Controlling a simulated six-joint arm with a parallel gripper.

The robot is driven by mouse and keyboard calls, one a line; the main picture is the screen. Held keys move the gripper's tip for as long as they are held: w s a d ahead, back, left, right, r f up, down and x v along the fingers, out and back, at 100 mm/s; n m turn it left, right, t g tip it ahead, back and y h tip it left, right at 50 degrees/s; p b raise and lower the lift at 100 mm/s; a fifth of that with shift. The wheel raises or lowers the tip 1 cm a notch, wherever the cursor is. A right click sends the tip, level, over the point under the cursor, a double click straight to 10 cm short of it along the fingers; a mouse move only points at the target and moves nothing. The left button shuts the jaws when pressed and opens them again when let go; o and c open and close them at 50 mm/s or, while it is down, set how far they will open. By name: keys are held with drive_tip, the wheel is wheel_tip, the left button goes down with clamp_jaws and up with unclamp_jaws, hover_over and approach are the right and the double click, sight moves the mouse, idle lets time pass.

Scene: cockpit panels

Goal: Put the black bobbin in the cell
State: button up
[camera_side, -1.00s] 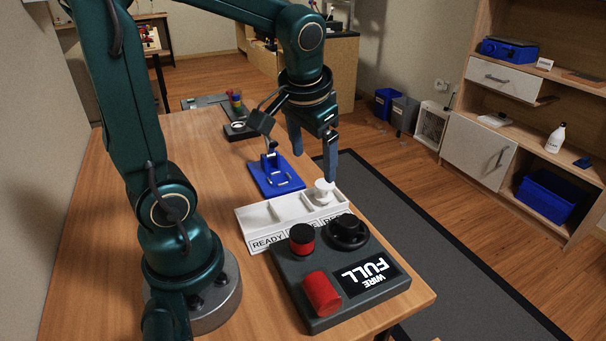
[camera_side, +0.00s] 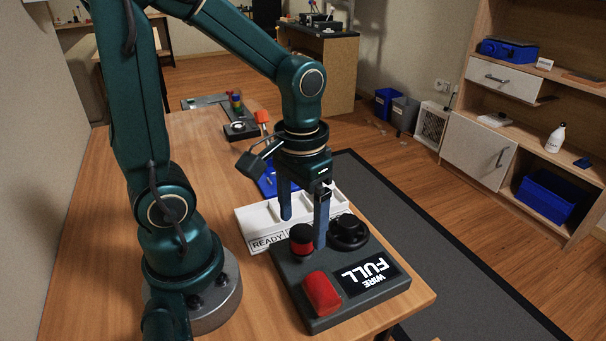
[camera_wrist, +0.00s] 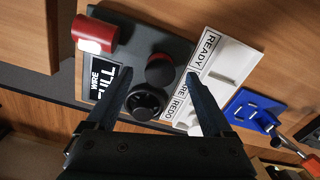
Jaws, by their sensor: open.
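The black bobbin (camera_side: 302,232), black on top with a red body, stands upright on the dark grey panel (camera_side: 290,272). It also shows in the wrist view (camera_wrist: 160,70). My gripper (camera_side: 303,234) is open and points down, its two fingers on either side of the bobbin; I cannot tell whether they touch it. In the wrist view the fingertips (camera_wrist: 160,74) flank the bobbin. The white tray (camera_side: 245,218) behind the panel has several cells in a row, with labels along its front such as READY and REDO. My gripper hides part of the tray.
A black wheel-like knob (camera_side: 348,232) sits close to the right of the bobbin. A red part (camera_side: 322,292) and a WIRE FULL display (camera_side: 368,274) are on the panel's front. A blue stand (camera_side: 266,182) is behind the tray.

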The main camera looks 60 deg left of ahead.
sight(302, 232)
drive_tip(key=shift+f, duration=1.65)
clamp_jaws()
